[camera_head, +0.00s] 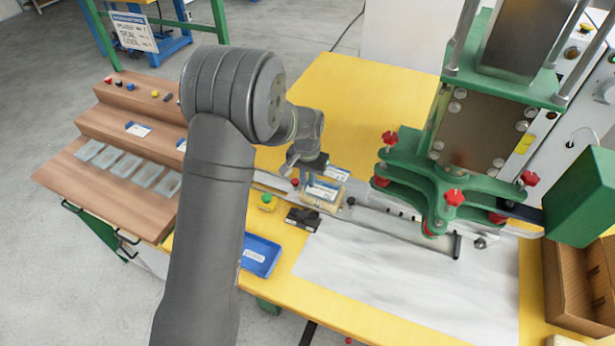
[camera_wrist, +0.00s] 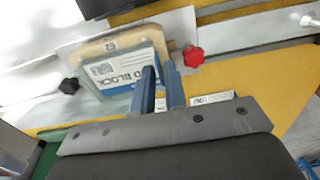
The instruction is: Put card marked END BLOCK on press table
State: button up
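The card marked END BLOCK (camera_wrist: 128,72) is white and blue, with only "D BLOCK" readable in the wrist view. It lies against a tan-topped block with clear sides (camera_wrist: 108,45); this block also shows in the head view (camera_head: 318,203). My gripper (camera_head: 308,175) is low over the block. In the wrist view its two blue-grey fingers (camera_wrist: 160,70) are close together at the card's right edge, with a narrow gap between them. Whether they grip the card is unclear. The yellow table (camera_head: 340,90) carries the green press (camera_head: 450,185).
A grey rail (camera_head: 390,228) runs under the press, with red knobs around. A pale sheet (camera_head: 400,275) covers the front of the table. Another label (camera_head: 338,173) lies behind the block.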

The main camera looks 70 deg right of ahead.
grip_shut()
jog(key=shift+r, duration=0.15)
jog(key=shift+r, duration=2.1)
jog(key=shift+r, duration=0.15)
notch_tip(320, 180, up, 5)
jog(key=shift+f, duration=0.15)
